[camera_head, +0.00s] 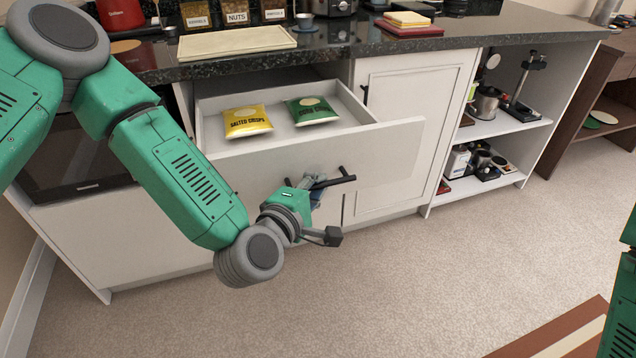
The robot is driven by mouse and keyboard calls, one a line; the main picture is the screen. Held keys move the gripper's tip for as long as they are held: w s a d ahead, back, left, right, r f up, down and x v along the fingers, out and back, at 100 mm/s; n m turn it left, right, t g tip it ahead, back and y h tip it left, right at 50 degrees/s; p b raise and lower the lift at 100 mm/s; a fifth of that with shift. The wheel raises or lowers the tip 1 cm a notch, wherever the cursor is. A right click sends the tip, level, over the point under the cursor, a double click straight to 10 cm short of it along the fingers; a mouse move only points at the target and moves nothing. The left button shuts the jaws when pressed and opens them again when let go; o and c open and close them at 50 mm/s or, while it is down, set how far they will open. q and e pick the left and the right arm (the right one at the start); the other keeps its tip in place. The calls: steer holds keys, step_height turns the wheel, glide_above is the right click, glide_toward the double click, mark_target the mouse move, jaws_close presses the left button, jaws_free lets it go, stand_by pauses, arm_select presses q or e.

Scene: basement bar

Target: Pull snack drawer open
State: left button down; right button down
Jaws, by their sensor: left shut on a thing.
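The snack drawer (395,140) is pulled out from under the dark counter. A yellow salted crisps packet (247,121) and a green packet (311,110) lie inside it. My left gripper (318,188) is at the drawer's front and shut on its dark bar handle (335,181). The fingers are partly hidden by the wrist. My right gripper is not in view; only a green part of my right arm shows at the right edge.
The counter (330,45) above holds snack jars, a cream tray (237,43) and stacked boards. Open shelves (497,125) stand right of a closed cabinet door (408,135). The carpet (400,280) in front is clear, with a striped rug at lower right.

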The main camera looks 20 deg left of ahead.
arm_select(q)
steer(key=c, duration=1.6)
jaws_free()
steer(key=shift+f, duration=0.1)
steer(key=v, duration=0.7)
steer(key=shift+s, duration=0.15)
